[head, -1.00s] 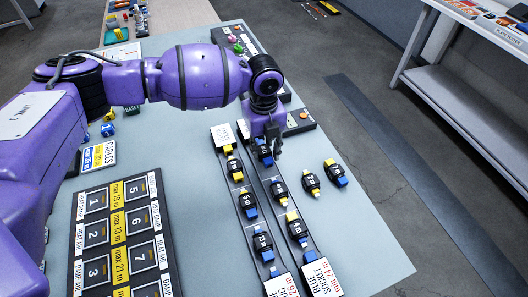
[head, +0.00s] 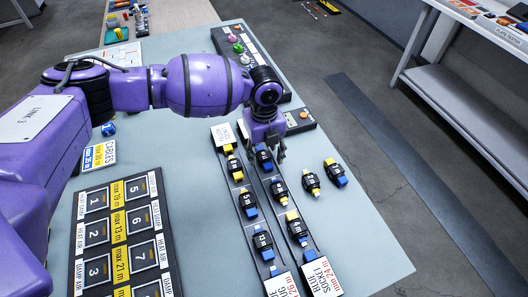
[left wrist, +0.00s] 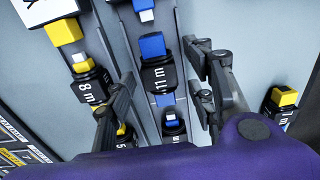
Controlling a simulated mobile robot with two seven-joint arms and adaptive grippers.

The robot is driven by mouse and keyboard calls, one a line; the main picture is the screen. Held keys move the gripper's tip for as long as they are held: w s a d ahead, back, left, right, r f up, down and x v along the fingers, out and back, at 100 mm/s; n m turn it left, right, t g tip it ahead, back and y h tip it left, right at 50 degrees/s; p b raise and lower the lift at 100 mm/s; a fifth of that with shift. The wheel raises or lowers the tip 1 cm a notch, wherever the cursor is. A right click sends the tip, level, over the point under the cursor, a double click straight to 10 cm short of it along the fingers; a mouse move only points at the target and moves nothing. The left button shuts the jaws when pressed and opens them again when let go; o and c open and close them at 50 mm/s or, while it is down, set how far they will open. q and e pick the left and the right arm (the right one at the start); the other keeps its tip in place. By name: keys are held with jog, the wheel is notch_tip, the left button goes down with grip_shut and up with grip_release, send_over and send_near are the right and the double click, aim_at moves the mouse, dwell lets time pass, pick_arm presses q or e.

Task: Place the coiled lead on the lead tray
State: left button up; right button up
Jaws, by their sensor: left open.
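Several coiled leads, black with blue or yellow ends, lie in two long, narrow lead trays (head: 233,209) in the head view. My left gripper (head: 266,157) is open over the far part of the right tray. In the left wrist view, its fingers (left wrist: 160,72) stand on either side of the lead marked 11 m (left wrist: 158,78), with no clear contact. The 8 m lead (left wrist: 88,88) is left of them. My right gripper is not in view.
A numbered board (head: 120,235) lies at the near left. White label cards (head: 322,279) stand at the tray ends. Panels with coloured buttons (head: 237,48) lie at the back. Table space right of the loose leads is clear.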

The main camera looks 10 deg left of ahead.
aim_at(264, 156)
pick_arm(q)
notch_tip(264, 156, up, 12)
jog(key=shift+r, duration=0.2)
jog(key=shift+c, duration=0.2)
dwell(1.9)
